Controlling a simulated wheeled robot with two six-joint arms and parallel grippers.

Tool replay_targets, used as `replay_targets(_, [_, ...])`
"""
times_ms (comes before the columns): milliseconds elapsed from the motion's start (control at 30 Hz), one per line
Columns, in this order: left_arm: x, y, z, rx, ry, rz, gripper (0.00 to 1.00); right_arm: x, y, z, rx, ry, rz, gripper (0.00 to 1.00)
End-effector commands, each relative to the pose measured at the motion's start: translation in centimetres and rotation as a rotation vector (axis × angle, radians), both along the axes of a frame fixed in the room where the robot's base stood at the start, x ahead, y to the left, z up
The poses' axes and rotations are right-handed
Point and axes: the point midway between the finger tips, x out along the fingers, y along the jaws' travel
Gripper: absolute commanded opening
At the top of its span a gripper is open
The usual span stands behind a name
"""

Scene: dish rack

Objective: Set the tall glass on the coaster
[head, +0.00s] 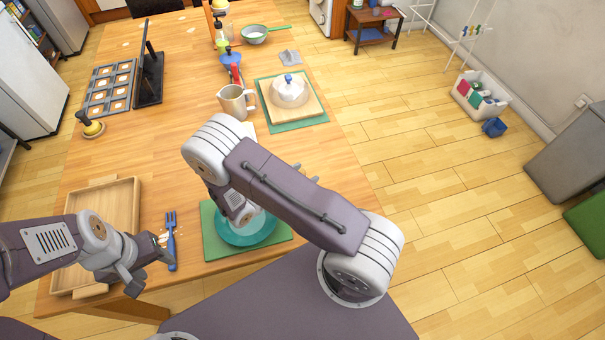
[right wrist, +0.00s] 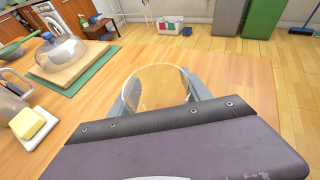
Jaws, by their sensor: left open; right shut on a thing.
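The tall glass (right wrist: 158,88) is clear and shows in the right wrist view, with its round rim up. My right gripper (right wrist: 163,100) is shut on it, one finger on each side. The wood table top shows through the glass; I cannot tell how high its base is above the table. My left gripper (head: 147,272) is open and empty in the head view, near the table's front edge, left of the blue fork. I cannot make out the coaster in either view.
A teal plate (head: 246,232) lies on a green mat (head: 214,243), partly under my right arm. A wooden tray (head: 110,200), blue fork (head: 171,240), metal jug (head: 236,103), domed board (head: 312,104) and butter (right wrist: 27,123) are around.

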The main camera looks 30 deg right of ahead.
Motion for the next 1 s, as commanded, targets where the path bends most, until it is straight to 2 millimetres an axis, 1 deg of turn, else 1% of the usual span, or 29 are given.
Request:
replay_targets(500, [0.0, 0.0, -0.4, 0.0, 0.0, 0.0, 0.52, 0.0, 0.0, -0.5, -0.001, 0.0, 0.0, 0.06])
replay_targets(533, [0.0, 0.0, -0.4, 0.0, 0.0, 0.0, 0.52, 0.0, 0.0, -0.4, -0.001, -0.001, 0.0, 0.65])
replay_targets(600, [0.0, 0.0, -0.3, 0.0, 0.0, 0.0, 0.52, 0.0, 0.0, -0.4, 0.0, 0.0, 0.0, 0.82])
replay_targets(900, [0.0, 0.0, -0.4, 0.0, 0.0, 0.0, 0.52, 0.0, 0.1, -0.4, 0.0, 0.0, 0.001, 0.82])
replay_targets(967, [0.0, 0.0, -0.4, 0.0, 0.0, 0.0, 0.52, 0.0, 0.5, -0.2, 0.001, -0.002, 0.002, 0.82])
replay_targets(1000, [0.0, 0.0, -0.4, 0.0, 0.0, 0.0, 0.52, -0.1, 1.1, 0.0, 0.001, -0.004, 0.004, 0.82])
